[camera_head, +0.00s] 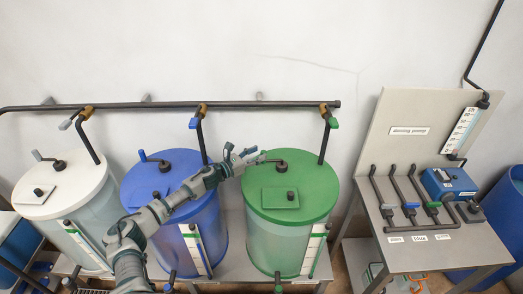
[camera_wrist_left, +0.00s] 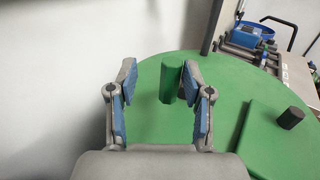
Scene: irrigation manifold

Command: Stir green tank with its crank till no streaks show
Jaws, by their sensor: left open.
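The green tank (camera_head: 290,220) has a green lid (camera_head: 315,180) with a dark crank (camera_head: 281,166) on top. The crank's upright green handle (camera_wrist_left: 170,82) stands over the lid in the left wrist view. My left gripper (camera_head: 249,157) is open at the left side of this lid. In the wrist view its blue-padded fingers (camera_wrist_left: 158,80) spread to either side of the handle, which is nearer the right finger; I cannot tell whether they touch. The tank's wall looks pale green and translucent; I cannot make out streaks. My right gripper is not in view.
A blue tank (camera_head: 207,235) and a white tank (camera_head: 92,215) stand to the left, with cranks on their lids. A dark pipe (camera_head: 230,104) with valves runs behind. A square hatch (camera_head: 270,198) with a dark knob is on the green lid. A dosing bench (camera_head: 435,250) stands right.

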